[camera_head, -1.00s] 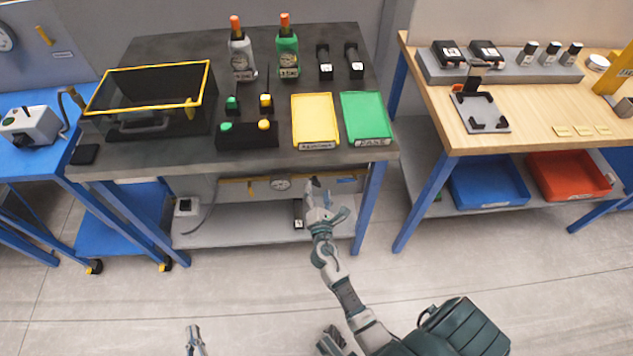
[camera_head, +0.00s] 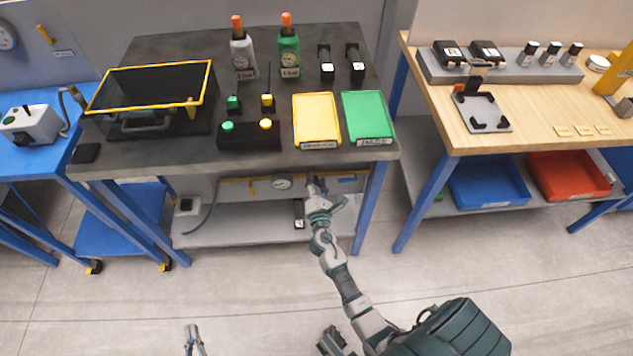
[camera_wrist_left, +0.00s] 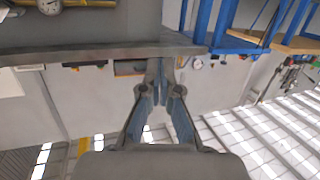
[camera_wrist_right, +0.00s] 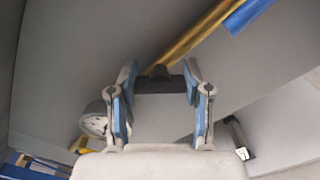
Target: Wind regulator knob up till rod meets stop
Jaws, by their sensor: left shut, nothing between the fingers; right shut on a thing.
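A round pressure gauge (camera_head: 282,183) sits on the yellow pipe under the dark table; its side shows in the right wrist view (camera_wrist_right: 94,120). My right gripper (camera_head: 316,186) reaches under the table's front edge, right of the gauge. In the right wrist view its fingers (camera_wrist_right: 158,86) are shut around a dark knob (camera_wrist_right: 158,72) in front of the yellow pipe. The knob is largely hidden in the head view. I cannot make out the rod or the stop. My left gripper (camera_head: 193,338) is shut and empty, low in front of the table; its fingertips meet in the left wrist view (camera_wrist_left: 159,68).
The dark table's front edge (camera_head: 240,165) overhangs my right gripper, with a grey shelf (camera_head: 250,235) below. A small dark box with a white label (camera_head: 299,213) stands on that shelf. A blue table leg (camera_head: 368,210) is to the right. The floor ahead of my left gripper is free.

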